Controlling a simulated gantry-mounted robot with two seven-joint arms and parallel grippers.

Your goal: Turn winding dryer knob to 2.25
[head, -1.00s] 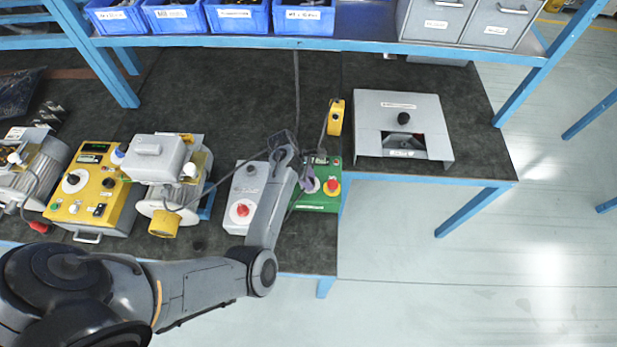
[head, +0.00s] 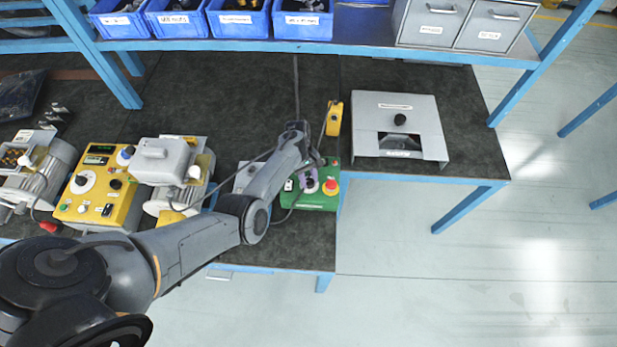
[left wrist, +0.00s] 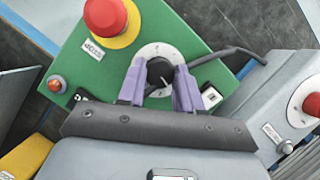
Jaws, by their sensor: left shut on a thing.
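A green control box (head: 318,200) stands near the front edge of the bench and fills the middle of the left wrist view (left wrist: 198,30). On it is a black knob (left wrist: 160,72) on a round white dial (left wrist: 150,53). My left gripper (left wrist: 160,84) has its purple fingers on either side of the knob and is shut on it. In the head view the left gripper (head: 311,183) is partly hidden by my wrist. The dial marks and label are too small to read, so I cannot tell the knob's setting. My right gripper is not in view.
A red stop button (left wrist: 110,18) sits beside the knob on the green box. A grey box with another red button (left wrist: 312,104) stands close by. A yellow control box (head: 100,190) is to the left. A grey metal housing (head: 398,125) is at the right.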

